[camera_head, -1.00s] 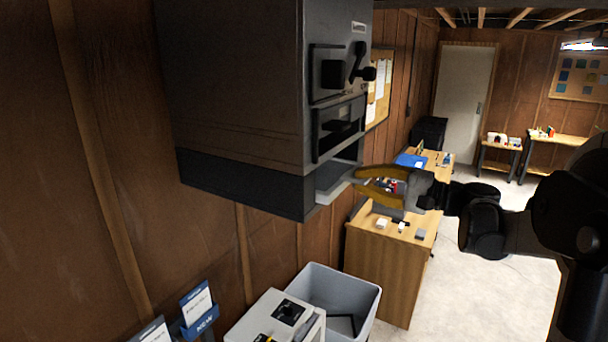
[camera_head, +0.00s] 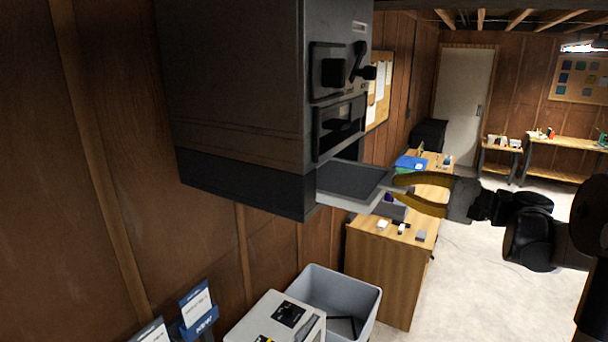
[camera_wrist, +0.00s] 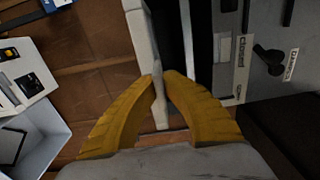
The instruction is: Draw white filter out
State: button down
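The white filter (camera_head: 352,203) is a flat tray with a white rim and a dark panel. It sticks well out of the slot low in the dark grey wall unit (camera_head: 240,80) in the head view. My gripper (camera_head: 390,188) has its yellow fingers on the filter's outer end. In the wrist view, the fingertips (camera_wrist: 159,79) pinch a narrow pale part of it, and the white rim (camera_wrist: 143,42) runs up from there. The filter's inner end is hidden in the unit.
A black handle (camera_head: 358,66) and an open recess (camera_head: 340,127) sit above the slot. Below stand a grey bin (camera_head: 365,300) and a pale box (camera_head: 262,322). A wooden desk (camera_head: 378,270) with small items stands behind. The floor to the right is clear.

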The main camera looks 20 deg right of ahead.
jog(key=v, duration=0.9)
jog(key=shift+s+d+b, duration=0.15)
jog(key=shift+s+b, duration=0.05)
jog(key=shift+b, duration=0.2)
jog(key=shift+r, duration=0.1)
jog(key=s+d+r, duration=0.1)
jog(key=s+d+r+p, duration=0.1)
jog(key=shift+s+d, duration=0.4)
dwell(0.4)
